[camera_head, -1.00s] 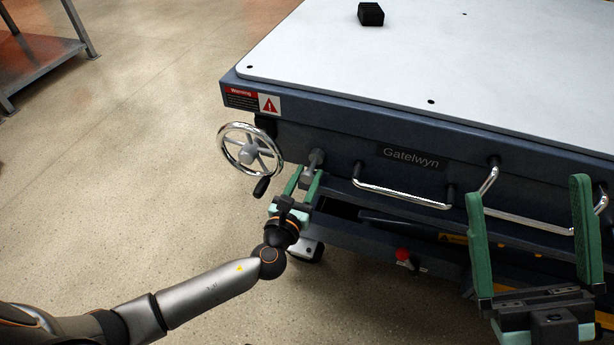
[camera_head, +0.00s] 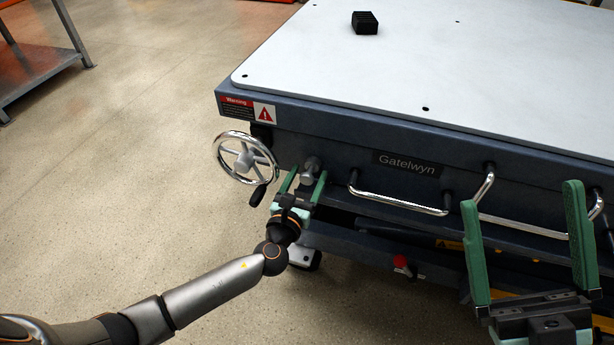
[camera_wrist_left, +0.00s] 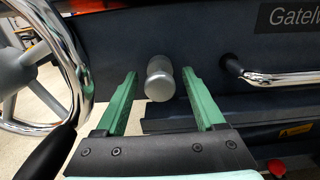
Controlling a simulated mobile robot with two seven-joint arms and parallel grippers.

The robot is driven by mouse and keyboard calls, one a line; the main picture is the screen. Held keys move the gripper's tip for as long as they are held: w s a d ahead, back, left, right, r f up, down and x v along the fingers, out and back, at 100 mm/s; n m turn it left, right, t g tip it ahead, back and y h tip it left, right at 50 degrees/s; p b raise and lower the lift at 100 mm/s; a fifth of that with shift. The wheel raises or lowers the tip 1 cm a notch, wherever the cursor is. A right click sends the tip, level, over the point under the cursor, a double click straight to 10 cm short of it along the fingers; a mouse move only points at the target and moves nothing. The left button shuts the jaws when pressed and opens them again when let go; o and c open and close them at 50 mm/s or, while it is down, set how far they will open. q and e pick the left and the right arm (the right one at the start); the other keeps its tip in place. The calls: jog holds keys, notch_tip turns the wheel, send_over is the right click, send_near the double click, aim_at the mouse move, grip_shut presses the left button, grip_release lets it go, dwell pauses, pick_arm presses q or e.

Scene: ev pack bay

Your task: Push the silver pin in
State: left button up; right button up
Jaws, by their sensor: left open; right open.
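The silver pin (camera_head: 311,165) sticks out of the dark front side of the lift table, between the handwheel and the chrome handle. It also shows in the left wrist view (camera_wrist_left: 159,80), with its rounded end toward the camera. My left gripper (camera_head: 306,179) is open, with its green fingers pointing at the table side. In the left wrist view its fingertips (camera_wrist_left: 160,74) stand to the left and right of the pin, with a gap on each side. My right gripper (camera_head: 517,201) is open and empty in front of the table at the right.
A chrome handwheel (camera_head: 247,158) with a black knob is close left of my left gripper. Chrome handles (camera_head: 400,200) run along the table side to the right. A red button (camera_head: 402,264) sits lower down. A black block (camera_head: 365,22) lies on the white tabletop (camera_head: 420,70).

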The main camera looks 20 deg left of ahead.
pick_arm(q)
jog(key=shift+s, duration=0.1)
jog(key=s+p, duration=0.2)
jog(key=s, duration=1)
jog(key=shift+s+a, duration=0.2)
